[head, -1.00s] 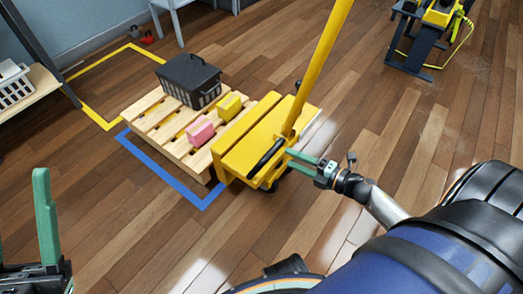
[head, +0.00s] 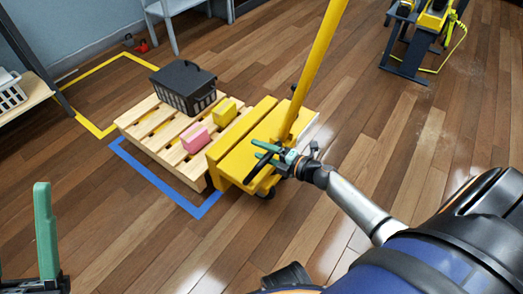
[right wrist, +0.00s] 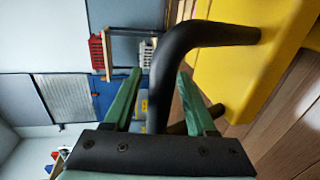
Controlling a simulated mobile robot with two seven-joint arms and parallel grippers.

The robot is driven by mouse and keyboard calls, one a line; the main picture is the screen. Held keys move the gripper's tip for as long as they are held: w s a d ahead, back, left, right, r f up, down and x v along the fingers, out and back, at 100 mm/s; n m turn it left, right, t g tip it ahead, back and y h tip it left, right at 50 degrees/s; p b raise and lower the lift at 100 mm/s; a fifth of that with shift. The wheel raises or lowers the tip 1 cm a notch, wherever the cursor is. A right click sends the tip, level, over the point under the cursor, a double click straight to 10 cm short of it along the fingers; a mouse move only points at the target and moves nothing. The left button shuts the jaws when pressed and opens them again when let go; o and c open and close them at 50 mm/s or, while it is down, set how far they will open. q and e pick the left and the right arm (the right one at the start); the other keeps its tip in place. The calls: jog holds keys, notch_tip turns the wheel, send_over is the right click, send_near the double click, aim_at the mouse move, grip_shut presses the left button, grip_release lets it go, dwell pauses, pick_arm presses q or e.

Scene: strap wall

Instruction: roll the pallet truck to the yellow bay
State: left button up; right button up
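The yellow pallet truck (head: 238,160) stands in the middle of the head view with its tall yellow handle shaft tilted up to the right. A wooden pallet (head: 150,120) sits at its far side, carrying a black crate (head: 183,86), a yellow box (head: 224,110) and a pink box (head: 196,138). My right gripper (head: 272,150) is at the truck's black grab bar (head: 258,170). In the right wrist view the bar (right wrist: 165,75) passes between the open green fingers, with gaps beside it. My left gripper (head: 24,215) is open and empty at the lower left.
Yellow floor tape (head: 93,127) outlines a bay at the back left, beyond the pallet. Blue tape (head: 155,182) runs around the pallet's near left side. A shelf with a white basket (head: 10,95) stands at left. A dark stand (head: 410,50) is at upper right. Right floor is clear.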

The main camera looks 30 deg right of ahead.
grip_shut()
dwell(1.3)
